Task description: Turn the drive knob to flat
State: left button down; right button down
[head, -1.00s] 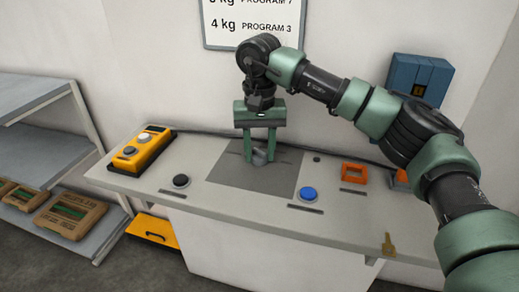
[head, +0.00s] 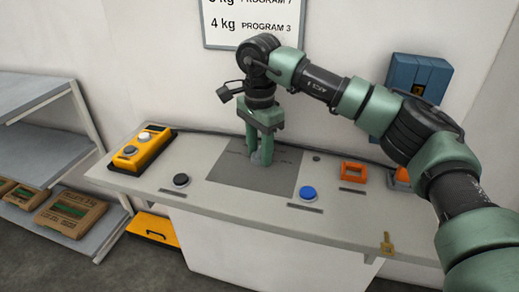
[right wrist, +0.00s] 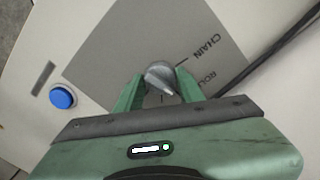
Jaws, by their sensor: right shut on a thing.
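The drive knob (right wrist: 160,76) is a small grey knob on the dark grey panel (right wrist: 98,48) of the bench top. It sits between the two green fingers of my right gripper (right wrist: 155,88), which is shut on it. A pale pointer mark on the knob faces the lower right in the right wrist view. The word CHAIN and part of a second label, ROLL, show beside the knob; other labels are hidden by the gripper. In the head view my right gripper (head: 262,150) points straight down at the panel and mostly covers the knob. My left gripper is out of view.
A black button (head: 181,181) and a blue button (head: 308,193) flank the panel. A yellow control box (head: 143,149) stands at the bench's left, an orange frame (head: 353,171) at the right. A yellow key-like tag (head: 387,243) hangs at the front edge. Shelves (head: 45,150) stand left.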

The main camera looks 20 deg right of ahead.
aim_at(259, 150)
jog(key=m, duration=0.5)
jog(key=shift+w+r, duration=0.1)
jog(key=shift+r, duration=0.05)
jog(key=shift+m, duration=2.4)
jog(key=c, duration=1.1)
grip_release()
jog(key=shift+o, duration=1)
notch_tip(259, 150, up, 8)
jog(key=shift+f+b, duration=0.1)
jog(key=shift+b, duration=0.4)
